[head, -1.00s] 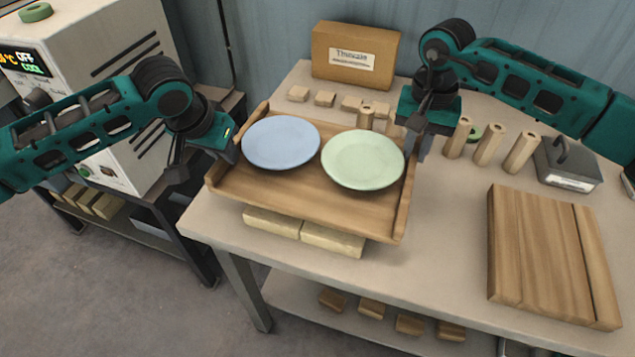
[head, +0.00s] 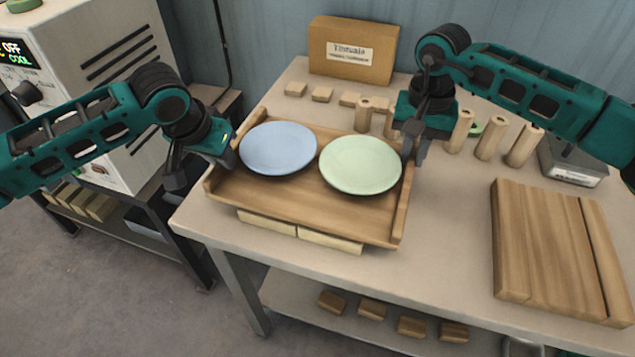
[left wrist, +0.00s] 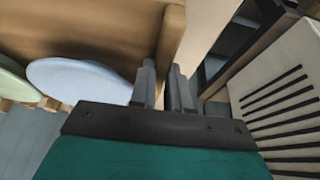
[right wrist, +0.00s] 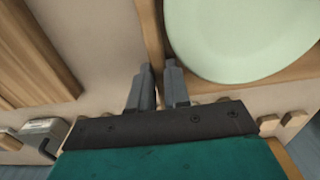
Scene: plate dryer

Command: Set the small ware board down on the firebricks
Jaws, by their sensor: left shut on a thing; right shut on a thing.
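The small wooden ware board (head: 300,212) has raised side rims and carries a blue plate (head: 278,148) and a pale green plate (head: 360,165). It looks roughly level over the pale firebricks (head: 329,242), whose front faces show under its front edge. I cannot tell whether board and bricks touch. My left gripper (head: 229,158) is shut on the board's left rim, which also shows in the left wrist view (left wrist: 172,40). My right gripper (head: 408,152) is shut on the right rim, also seen in the right wrist view (right wrist: 151,30).
A cardboard box (head: 353,52) and small wooden blocks (head: 322,94) stand behind the board. Upright wooden posts (head: 489,135) and a grey weight-like block (head: 572,162) stand right. A larger wooden board (head: 550,250) lies front right. A control cabinet (head: 90,60) stands left.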

